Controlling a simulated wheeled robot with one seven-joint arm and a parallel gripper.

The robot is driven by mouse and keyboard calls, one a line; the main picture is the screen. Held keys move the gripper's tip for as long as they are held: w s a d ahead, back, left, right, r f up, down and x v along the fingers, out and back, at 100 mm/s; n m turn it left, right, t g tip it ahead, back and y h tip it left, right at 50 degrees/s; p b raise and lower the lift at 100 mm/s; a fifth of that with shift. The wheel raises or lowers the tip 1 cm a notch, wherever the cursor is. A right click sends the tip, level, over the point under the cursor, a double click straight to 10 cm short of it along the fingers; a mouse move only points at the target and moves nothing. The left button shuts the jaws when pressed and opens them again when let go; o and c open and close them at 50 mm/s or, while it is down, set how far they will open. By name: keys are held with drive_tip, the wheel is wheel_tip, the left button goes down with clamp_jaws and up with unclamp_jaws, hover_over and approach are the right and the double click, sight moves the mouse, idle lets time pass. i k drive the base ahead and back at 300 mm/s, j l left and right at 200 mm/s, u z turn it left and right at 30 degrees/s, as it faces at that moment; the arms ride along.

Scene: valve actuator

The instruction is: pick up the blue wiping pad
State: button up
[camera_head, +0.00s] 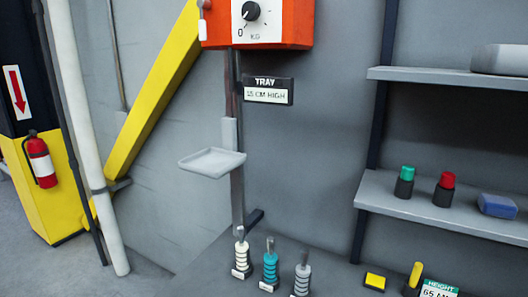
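The blue wiping pad (497,205) is a small rounded blue block at the right edge of the head view. It lies on the lower grey shelf (455,219), to the right of a red-capped dark cylinder and apart from it. My gripper is not in view.
A green-capped (404,182) and a red-capped cylinder (444,190) stand left of the pad. The upper shelf (450,78) hangs above and holds a grey rounded object (499,60). A small tray (212,162) juts from a post. Several spindles and yellow items stand below.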

sight(498, 206)
drive_tip(key=z, duration=1.35)
